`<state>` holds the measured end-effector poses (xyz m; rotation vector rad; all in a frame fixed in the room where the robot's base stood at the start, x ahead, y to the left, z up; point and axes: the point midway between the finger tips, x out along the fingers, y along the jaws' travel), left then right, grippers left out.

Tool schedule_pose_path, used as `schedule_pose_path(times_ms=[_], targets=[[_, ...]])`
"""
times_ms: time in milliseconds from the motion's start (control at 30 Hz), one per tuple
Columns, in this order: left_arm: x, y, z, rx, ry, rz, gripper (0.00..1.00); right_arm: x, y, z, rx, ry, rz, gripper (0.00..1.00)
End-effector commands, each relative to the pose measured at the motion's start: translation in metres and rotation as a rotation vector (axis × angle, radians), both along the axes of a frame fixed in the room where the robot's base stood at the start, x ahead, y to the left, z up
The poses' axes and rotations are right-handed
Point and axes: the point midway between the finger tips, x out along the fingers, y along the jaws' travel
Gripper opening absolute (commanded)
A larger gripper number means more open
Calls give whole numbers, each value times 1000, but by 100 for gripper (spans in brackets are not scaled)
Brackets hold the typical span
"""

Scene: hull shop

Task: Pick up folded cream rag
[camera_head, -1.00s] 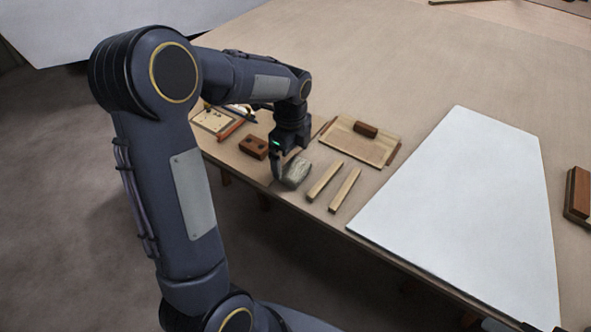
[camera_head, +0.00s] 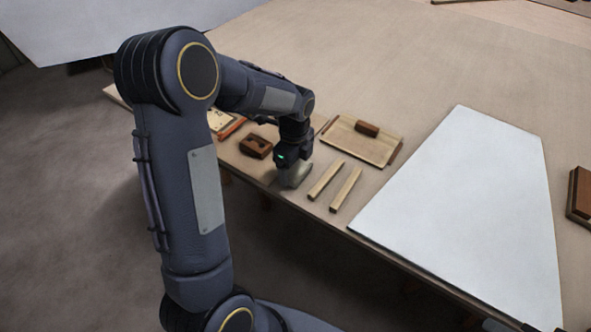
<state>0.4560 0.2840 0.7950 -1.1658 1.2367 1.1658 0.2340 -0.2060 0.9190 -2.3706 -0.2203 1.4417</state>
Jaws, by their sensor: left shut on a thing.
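The folded cream rag (camera_head: 300,176), a small pale grey-cream bundle, is near the table's front edge, left of two light wooden strips. My left gripper (camera_head: 292,174) comes down on it from above and is shut on it. The gripper hides much of the rag, and I cannot tell whether the rag is clear of the table. My right gripper is not in view.
Two wooden strips (camera_head: 326,180) lie just right of the rag. A reddish-brown block (camera_head: 256,146) with holes is to the left. A shallow wooden tray (camera_head: 375,150) holding a small brown block is behind. A large white panel (camera_head: 465,210) lies to the right.

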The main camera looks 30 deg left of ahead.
Motion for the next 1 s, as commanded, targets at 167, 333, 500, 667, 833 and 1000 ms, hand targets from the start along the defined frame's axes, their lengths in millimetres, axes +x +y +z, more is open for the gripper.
schedule_pose_path(times_ms=[167,333,500,667,833,1000], targets=[[0,0,1,0,-1,0,54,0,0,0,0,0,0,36],[1,0,11,0,-2,0,54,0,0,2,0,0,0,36],[0,0,37,0,-6,0,54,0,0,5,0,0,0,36],[-28,-10,70,-1,-8,-2,54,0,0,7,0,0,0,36],[-66,-23,101,0,-6,-3,54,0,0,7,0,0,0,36],[-101,-36,117,0,-4,-3,54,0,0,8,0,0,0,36]])
